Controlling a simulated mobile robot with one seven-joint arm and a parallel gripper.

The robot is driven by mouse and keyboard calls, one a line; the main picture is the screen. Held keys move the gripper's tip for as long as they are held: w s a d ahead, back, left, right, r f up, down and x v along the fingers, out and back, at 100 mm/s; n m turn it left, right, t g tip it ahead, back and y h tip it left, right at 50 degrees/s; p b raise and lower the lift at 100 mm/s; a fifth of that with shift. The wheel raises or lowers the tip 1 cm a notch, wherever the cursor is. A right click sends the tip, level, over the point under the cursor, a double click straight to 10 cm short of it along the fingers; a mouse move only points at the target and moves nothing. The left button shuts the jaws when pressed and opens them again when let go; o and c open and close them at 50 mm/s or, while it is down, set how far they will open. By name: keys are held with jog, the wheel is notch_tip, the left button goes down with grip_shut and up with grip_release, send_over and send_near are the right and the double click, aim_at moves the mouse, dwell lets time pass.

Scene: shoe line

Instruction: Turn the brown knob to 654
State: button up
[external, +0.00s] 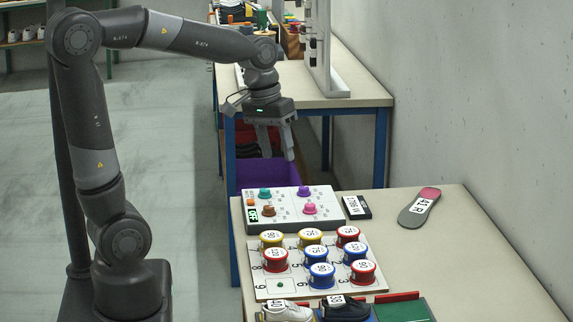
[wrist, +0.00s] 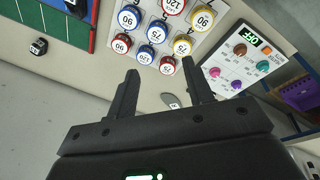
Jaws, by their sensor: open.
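The brown knob (external: 268,211) is on the near left of a white control panel (external: 290,224), next to a small display (external: 252,215). In the wrist view the brown knob (wrist: 240,49) and the green-lit display (wrist: 251,39) are at the upper right; I cannot read the digits surely. Teal (external: 265,194), purple (external: 304,191) and pink (external: 310,208) knobs share the panel. My gripper (external: 277,153) is open and empty, pointing down above the far side of the panel, touching nothing. Its fingers (wrist: 160,72) are apart in the wrist view.
A white board (external: 262,288) with several round, numbered red, blue and yellow pieces lies in front of the panel. A black labelled box (external: 356,207) and a pink-and-grey insole (external: 418,208) lie to the right. Shoes (external: 287,311) sit at the front. A purple bin (external: 268,173) stands behind.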

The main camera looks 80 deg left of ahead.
jog(key=w+a+f+n+g+h, duration=0.1)
jog(key=a+f+n, duration=0.2)
jog(key=a, duration=0.5)
jog(key=w+a+f+n+h, duration=0.1)
jog(key=w+a+f+n, duration=0.15)
jog(key=a, duration=0.45)
jog(key=n+h, duration=0.2)
jog(key=n, duration=0.4)
send_near(269, 207)
jog(key=x, duration=0.7)
jog(key=shift+f, duration=0.4)
jog(key=shift+c, duration=0.4)
jog(key=c, duration=0.9)
